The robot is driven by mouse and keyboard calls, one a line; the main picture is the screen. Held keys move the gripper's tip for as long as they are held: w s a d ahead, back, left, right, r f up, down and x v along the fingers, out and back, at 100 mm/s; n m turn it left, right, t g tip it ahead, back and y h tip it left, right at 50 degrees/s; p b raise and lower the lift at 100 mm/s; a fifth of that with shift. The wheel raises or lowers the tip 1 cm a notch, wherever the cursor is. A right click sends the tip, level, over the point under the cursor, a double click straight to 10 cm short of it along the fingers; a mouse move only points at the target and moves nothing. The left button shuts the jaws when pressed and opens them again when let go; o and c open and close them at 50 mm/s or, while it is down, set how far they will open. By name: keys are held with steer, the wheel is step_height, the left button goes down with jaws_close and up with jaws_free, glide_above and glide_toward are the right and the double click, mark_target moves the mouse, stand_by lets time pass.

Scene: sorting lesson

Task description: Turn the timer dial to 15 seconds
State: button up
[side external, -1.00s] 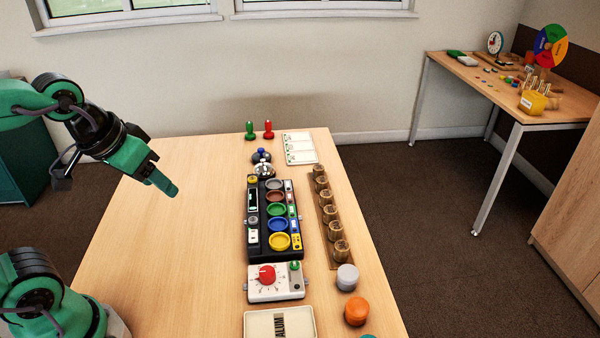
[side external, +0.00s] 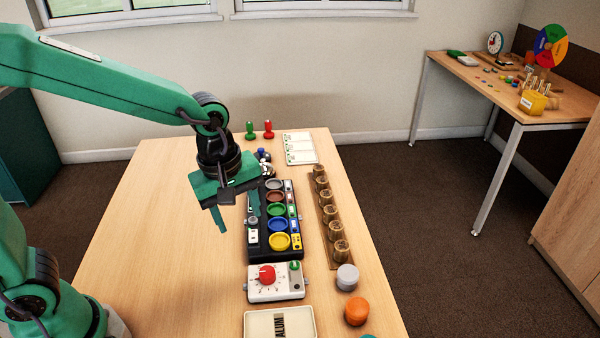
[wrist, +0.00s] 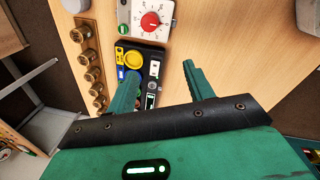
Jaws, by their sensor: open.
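The timer is a white box (side external: 284,292) with a red dial (side external: 267,275) on its left part and a green knob (side external: 295,267) at its back right. It stands near the front of the table. In the wrist view the red dial (wrist: 150,21) is at the top, with marks around it too small to read. My gripper (side external: 225,216) is above the table, behind and left of the timer, pointing down. In the wrist view its two fingers (wrist: 162,80) are spread apart with nothing held. It does not touch the dial.
A black sorting tray (side external: 252,246) with coloured round cups lies behind the timer. A rack of brass cylinders (side external: 327,225) stands right of it. A grey cylinder (side external: 347,277), an orange cylinder (side external: 357,311) and a white tray (side external: 252,323) are near the front. The table's left is clear.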

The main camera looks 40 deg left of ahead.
mark_target(267, 271)
steer(key=d+f+n, duration=0.1)
steer(key=w+d+f+n+g, duration=0.1)
steer(key=d+f+n, duration=0.2)
steer(key=f, duration=0.1)
steer(key=shift+w+d+f+n, duration=0.25)
steer(key=shift+d+n, duration=0.05)
steer(key=shift+d, duration=0.05)
steer(key=shift+f, duration=0.15)
steer(key=shift+f, duration=3.75)
steer(key=shift+c, duration=0.4)
steer(key=c, duration=0.9)
steer(key=shift+m, duration=0.4)
